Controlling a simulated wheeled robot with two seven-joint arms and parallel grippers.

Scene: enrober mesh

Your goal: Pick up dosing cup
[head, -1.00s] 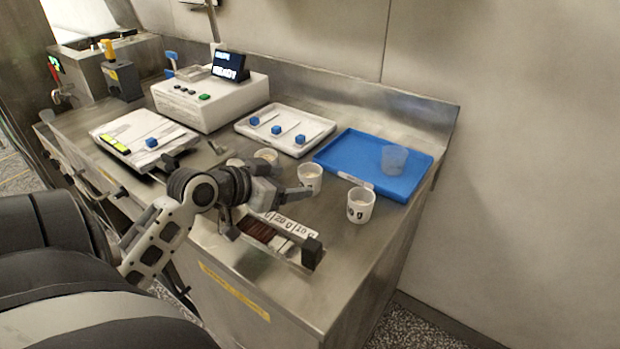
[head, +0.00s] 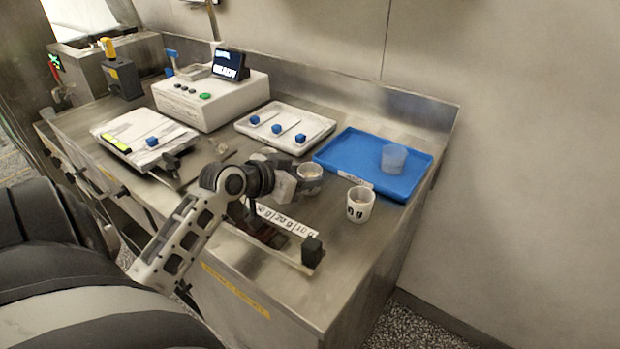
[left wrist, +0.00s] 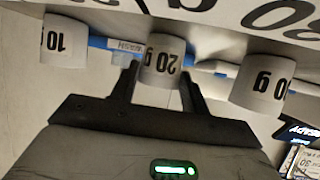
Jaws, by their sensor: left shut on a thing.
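A white cup marked 20 g (left wrist: 162,62) stands between the two fingers of my left gripper (left wrist: 160,74) in the left wrist view. The gripper is shut on this cup, one finger on each side. In the head view the same cup (head: 311,172) is partly hidden by my left gripper (head: 298,181). A white cup marked 10 g (head: 360,205) stands apart to its right. It also shows in the left wrist view (left wrist: 64,40). Another marked cup (left wrist: 262,82) is on the other side there. A translucent cup (head: 393,158) stands on the blue tray (head: 345,150). My right gripper is not in view.
A rack with gram labels (head: 286,222) lies in front of the cups, under my left arm. The steel table (head: 350,262) is bare at front right.

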